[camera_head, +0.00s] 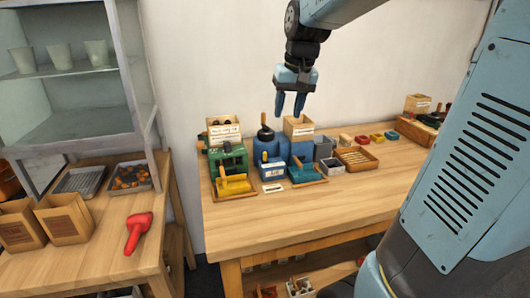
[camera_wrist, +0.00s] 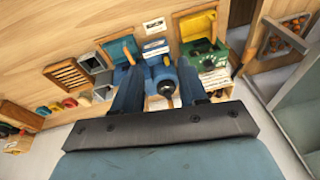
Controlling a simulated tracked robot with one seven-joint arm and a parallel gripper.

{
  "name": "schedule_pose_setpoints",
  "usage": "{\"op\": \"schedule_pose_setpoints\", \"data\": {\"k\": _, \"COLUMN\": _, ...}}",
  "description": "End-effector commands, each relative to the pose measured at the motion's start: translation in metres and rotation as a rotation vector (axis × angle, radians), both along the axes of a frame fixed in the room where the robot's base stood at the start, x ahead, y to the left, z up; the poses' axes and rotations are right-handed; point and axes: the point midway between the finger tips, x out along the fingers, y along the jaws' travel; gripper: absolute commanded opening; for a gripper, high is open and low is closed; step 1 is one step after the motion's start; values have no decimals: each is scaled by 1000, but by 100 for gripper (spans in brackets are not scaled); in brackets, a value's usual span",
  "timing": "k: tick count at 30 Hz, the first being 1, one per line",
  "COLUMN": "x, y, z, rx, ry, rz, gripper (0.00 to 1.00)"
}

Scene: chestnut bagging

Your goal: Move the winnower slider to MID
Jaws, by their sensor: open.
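My gripper (camera_head: 290,112) is open and empty, pointing down above the back of the workbench. In the wrist view its two fingers (camera_wrist: 160,70) stand apart, with a blue machine (camera_wrist: 162,72) with a dark round top seen between them. On the bench are a green machine (camera_head: 228,158) with a yellow tray (camera_head: 235,187), and a blue machine with a teal tray (camera_head: 304,174). Between them stands a small blue-and-white box (camera_head: 271,170) with a yellow upright knob. I cannot tell for sure which part is the winnower slider; its markings are too small to read.
A white label card (camera_head: 272,188) lies in front of the small box. Labelled wooden boxes (camera_head: 298,128) stand behind the machines. A wooden slatted tray (camera_head: 356,158) is to the right. The bench front (camera_head: 290,220) is clear. A shelf unit (camera_head: 75,100) stands left.

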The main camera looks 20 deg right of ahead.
Motion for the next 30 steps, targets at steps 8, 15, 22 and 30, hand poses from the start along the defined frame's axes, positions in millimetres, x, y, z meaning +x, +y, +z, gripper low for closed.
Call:
{"op": "schedule_pose_setpoints", "data": {"k": 8, "x": 82, "y": 1, "z": -26, "rx": -10, "ry": 104, "rz": -31, "gripper": 42}}
{"op": "schedule_pose_setpoints", "data": {"k": 15, "x": 144, "y": 4, "z": -60, "rx": -41, "ry": 182, "rz": -54, "gripper": 42}}
{"op": "schedule_pose_setpoints", "data": {"k": 22, "x": 180, "y": 9, "z": -84, "rx": -68, "ry": 225, "rz": -66, "gripper": 42}}
{"op": "schedule_pose_setpoints", "data": {"k": 30, "x": 188, "y": 10, "z": -99, "rx": -76, "ry": 238, "rz": -68, "gripper": 42}}
